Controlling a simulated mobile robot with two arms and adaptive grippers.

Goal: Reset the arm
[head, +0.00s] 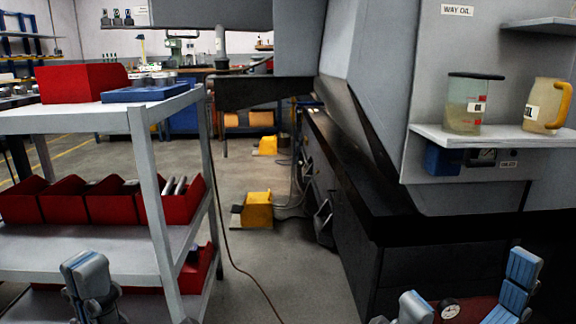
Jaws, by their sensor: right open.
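My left gripper (88,278) shows at the bottom left, in front of the grey shelf cart. Only a blue-grey finger part and some of the wrist are in view, so its opening cannot be made out. My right gripper (468,285) is at the bottom right, in front of the dark machine base. Its two blue-grey fingers are wide apart. A red part with a round dial (450,308) shows between and behind them; I cannot tell whether it touches them. The rest of both arms is outside the picture.
The cart (70,120) at the left carries red bins (62,200) and a blue tray (152,93). The machine (400,225) fills the right, with jugs (547,105) on a shelf. A yellow pedal (256,210) and a cable lie on the floor between.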

